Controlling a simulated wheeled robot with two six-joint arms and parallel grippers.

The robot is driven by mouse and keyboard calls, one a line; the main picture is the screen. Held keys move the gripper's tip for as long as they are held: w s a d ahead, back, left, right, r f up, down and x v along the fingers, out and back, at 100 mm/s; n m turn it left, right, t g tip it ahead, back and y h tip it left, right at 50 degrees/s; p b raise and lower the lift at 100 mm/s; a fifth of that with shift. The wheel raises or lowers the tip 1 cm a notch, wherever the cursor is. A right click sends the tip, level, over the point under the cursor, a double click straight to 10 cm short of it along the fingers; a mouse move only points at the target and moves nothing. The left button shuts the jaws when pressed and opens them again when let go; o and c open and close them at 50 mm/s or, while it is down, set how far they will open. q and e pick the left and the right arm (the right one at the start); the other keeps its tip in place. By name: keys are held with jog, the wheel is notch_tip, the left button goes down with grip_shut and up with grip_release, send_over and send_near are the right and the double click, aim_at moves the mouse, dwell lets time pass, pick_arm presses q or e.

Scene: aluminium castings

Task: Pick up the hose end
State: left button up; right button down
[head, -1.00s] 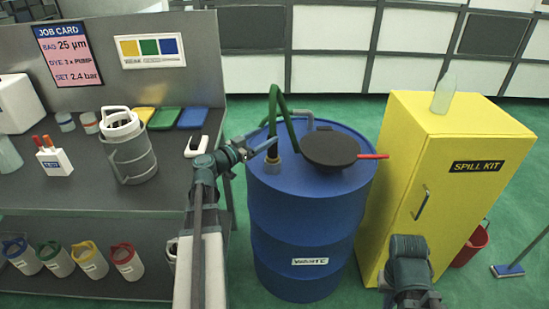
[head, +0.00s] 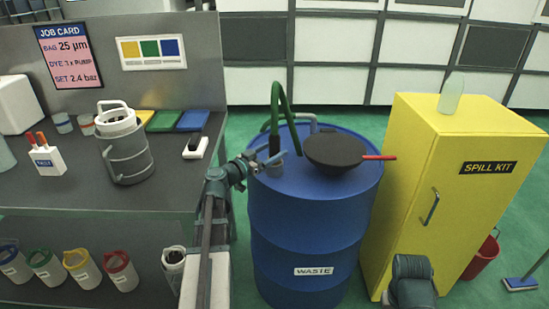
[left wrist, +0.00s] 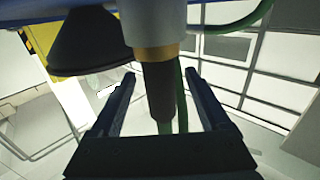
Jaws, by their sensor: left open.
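The green hose (head: 281,95) loops above the blue waste drum (head: 310,225). Its near end goes down into a grey fitting (head: 276,168) on the drum top. My left gripper (head: 271,156) is at this fitting, partly covering it. In the left wrist view, the dark hose end sleeve (left wrist: 160,92) hangs below a brass collar (left wrist: 157,53) and stands between the two open fingers of my left gripper (left wrist: 160,98), with gaps on both sides. My right gripper is out of view; only part of my right arm shows.
A black funnel (head: 335,150) with a red handle (head: 378,157) sits on the drum top, right of the hose. A yellow spill kit cabinet (head: 425,190) stands right of the drum. A bench (head: 70,200) with a grey jug (head: 128,155) is at left.

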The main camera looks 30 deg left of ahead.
pick_arm(q)
jog(key=x, duration=0.4)
jog(key=shift+w, duration=0.1)
grip_shut()
dwell(0.3)
